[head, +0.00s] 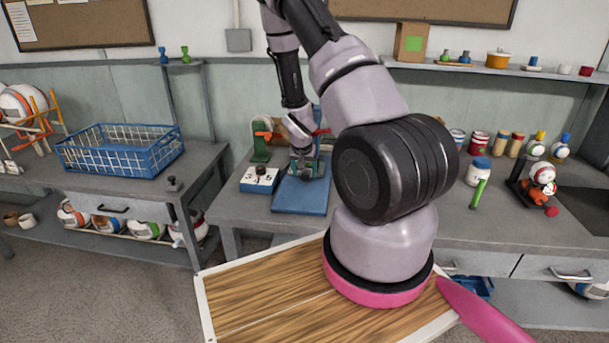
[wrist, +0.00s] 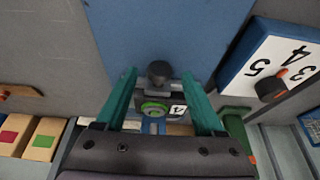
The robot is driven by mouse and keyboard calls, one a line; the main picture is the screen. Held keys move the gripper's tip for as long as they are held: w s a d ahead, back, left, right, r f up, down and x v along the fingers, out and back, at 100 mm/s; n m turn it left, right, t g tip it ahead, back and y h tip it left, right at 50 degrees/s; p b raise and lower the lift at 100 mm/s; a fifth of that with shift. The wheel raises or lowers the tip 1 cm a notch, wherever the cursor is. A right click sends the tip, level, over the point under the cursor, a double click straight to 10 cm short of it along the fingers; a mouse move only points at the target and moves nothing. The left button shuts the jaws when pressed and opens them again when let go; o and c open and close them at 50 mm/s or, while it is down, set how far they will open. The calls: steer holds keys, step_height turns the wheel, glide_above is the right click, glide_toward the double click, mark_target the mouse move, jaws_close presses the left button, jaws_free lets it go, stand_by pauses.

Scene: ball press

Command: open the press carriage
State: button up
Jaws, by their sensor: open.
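The press shows as a blue base plate (head: 300,196) on the grey bench, under my gripper (head: 307,163). In the wrist view the blue plate (wrist: 150,30) runs up from a dark carriage block with a round black knob (wrist: 159,72). A green ring (wrist: 154,108) and a small white label with a 4 (wrist: 178,110) are on the block. My gripper (wrist: 159,76) is open, its teal fingers on either side of the knob with gaps showing. Whether the knob lies at fingertip depth I cannot tell. In the head view my arm and gripper hide most of the carriage.
A white-and-blue number dial box (head: 259,181) stands just left of the press; it also shows in the wrist view (wrist: 270,65). A green stand with an orange part (head: 262,140) is behind it. Jars (head: 479,143) stand farther right. A blue wire basket (head: 120,150) is on the left bench.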

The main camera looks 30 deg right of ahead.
steer(key=shift+x, duration=0.85)
jaws_close()
stand_by(0.8)
